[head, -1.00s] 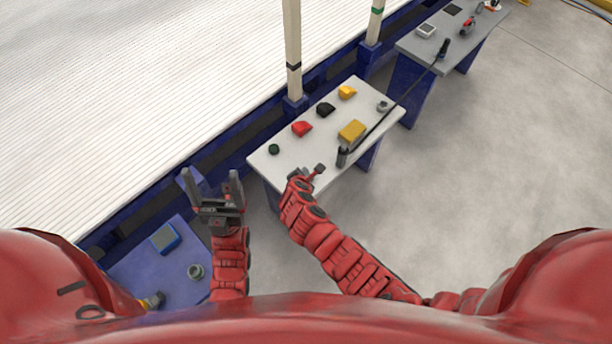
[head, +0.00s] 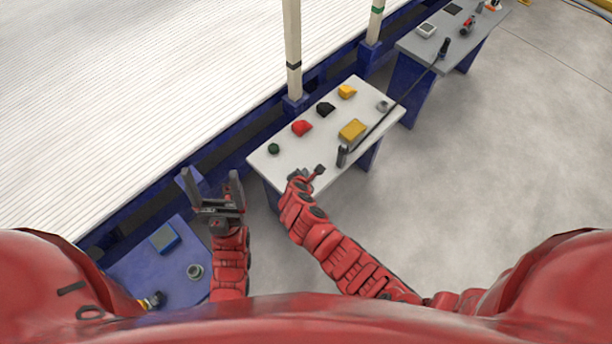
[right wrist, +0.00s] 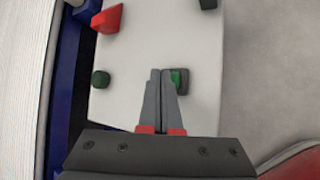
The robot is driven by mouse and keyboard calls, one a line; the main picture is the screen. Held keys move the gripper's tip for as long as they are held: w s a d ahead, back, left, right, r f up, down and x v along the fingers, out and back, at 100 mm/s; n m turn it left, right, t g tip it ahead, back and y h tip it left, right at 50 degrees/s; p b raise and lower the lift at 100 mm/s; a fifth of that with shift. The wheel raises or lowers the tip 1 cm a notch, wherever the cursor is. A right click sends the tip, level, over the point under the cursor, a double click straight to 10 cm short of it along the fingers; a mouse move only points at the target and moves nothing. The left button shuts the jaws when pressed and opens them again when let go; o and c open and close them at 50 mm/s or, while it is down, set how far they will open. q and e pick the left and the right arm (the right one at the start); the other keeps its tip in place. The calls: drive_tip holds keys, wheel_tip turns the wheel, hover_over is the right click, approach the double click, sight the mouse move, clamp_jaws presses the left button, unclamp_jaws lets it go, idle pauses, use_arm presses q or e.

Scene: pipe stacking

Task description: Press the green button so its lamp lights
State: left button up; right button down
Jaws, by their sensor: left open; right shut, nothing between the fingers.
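The green button (right wrist: 179,79) sits on a small dark housing on the white table (head: 320,155). In the right wrist view my right gripper (right wrist: 161,73) is shut and empty, its fingertips over the left part of the button; whether they touch it I cannot tell. In the head view my right gripper (head: 299,177) is at the table's near edge, and the button is largely hidden there. A dark green dome (head: 274,149), perhaps the lamp, looks unlit; it also shows in the right wrist view (right wrist: 101,78). My left gripper (head: 215,190) is open and empty, left of the table.
The table also holds red (head: 302,129), black (head: 325,110) and yellow (head: 347,92) blocks, a yellow box (head: 352,131) and a dark upright handle (head: 342,156). A blue table (head: 150,265) stands lower left, a grey one (head: 455,45) at the upper right. Open floor lies right.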

drive_tip(key=shift+f+b, duration=0.35)
drive_tip(key=shift+f, duration=0.15)
idle(0.6)
drive_tip(key=shift+r+p, duration=0.95)
drive_tip(key=shift+r, duration=0.05)
wheel_tip(320, 180, up, 6)
drive_tip(key=p, duration=0.5)
drive_tip(key=shift+p, duration=0.3)
